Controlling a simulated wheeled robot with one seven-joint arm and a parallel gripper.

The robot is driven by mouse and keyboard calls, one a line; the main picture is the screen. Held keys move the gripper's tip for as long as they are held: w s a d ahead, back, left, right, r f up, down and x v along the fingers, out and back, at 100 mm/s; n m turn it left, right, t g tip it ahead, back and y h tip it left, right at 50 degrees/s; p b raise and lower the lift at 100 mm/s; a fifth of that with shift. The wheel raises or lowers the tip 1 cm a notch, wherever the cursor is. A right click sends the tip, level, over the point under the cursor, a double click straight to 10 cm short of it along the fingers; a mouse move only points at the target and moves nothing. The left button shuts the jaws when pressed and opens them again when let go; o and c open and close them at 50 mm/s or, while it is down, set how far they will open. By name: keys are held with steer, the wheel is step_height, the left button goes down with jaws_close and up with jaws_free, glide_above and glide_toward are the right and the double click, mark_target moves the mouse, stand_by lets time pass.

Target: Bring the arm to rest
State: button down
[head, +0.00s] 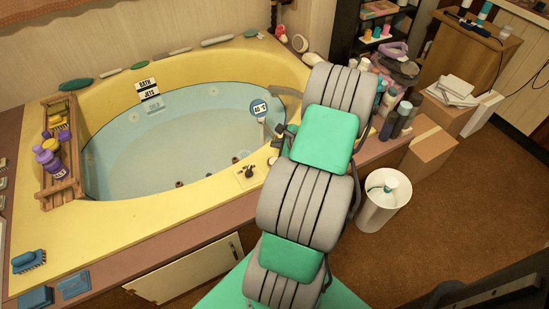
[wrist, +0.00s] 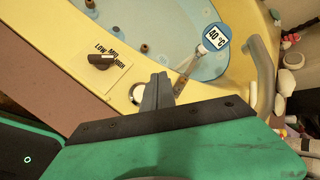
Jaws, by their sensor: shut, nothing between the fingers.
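My gripper (wrist: 159,84) shows in the wrist view as two grey fingers close together, shut and empty. It is above the tub rim by the tap end, beside a small white round knob (wrist: 138,94). In the head view my arm crosses the middle of the picture, and it hides most of the gripper. The yellow corner tub (head: 190,62) holds pale blue water. A round 40 °C thermometer (wrist: 215,38) stands at the water's edge just beyond the fingers; it also shows in the head view (head: 259,108).
A dial (wrist: 101,60) marked low, mid and high is left of the fingers. A grey curved pipe (wrist: 264,72) is on the right. Bottles (head: 402,120), a white bin (head: 382,207) and a cardboard box (head: 430,150) stand right of my arm.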

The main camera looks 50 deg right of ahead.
steer(key=w+a+r+n+g+y+p, duration=0.15)
steer(key=a+r+n+p, duration=0.25)
steer(key=a+r+n, duration=0.45)
steer(key=w+a+r+n+g+p, duration=0.25)
steer(key=a+r+n, duration=0.35)
steer(key=a+r, duration=0.55)
steer(key=s+a+r+n+g+p, duration=0.1)
steer(key=s+a+r+n+p, duration=0.2)
steer(key=s+a+r+n, duration=0.3)
steer(key=s+a+r+n+g+p, duration=0.1)
steer(key=s+a+r+n+p, duration=0.2)
steer(key=s+a+r+n, duration=0.3)
steer(key=a+r+n, duration=0.2)
steer(key=a, duration=0.2)
steer(key=shift+a+r+p, duration=0.25)
steer(key=shift+a+p, duration=0.1)
steer(key=shift+a, duration=0.05)
steer(key=shift+h, duration=0.25)
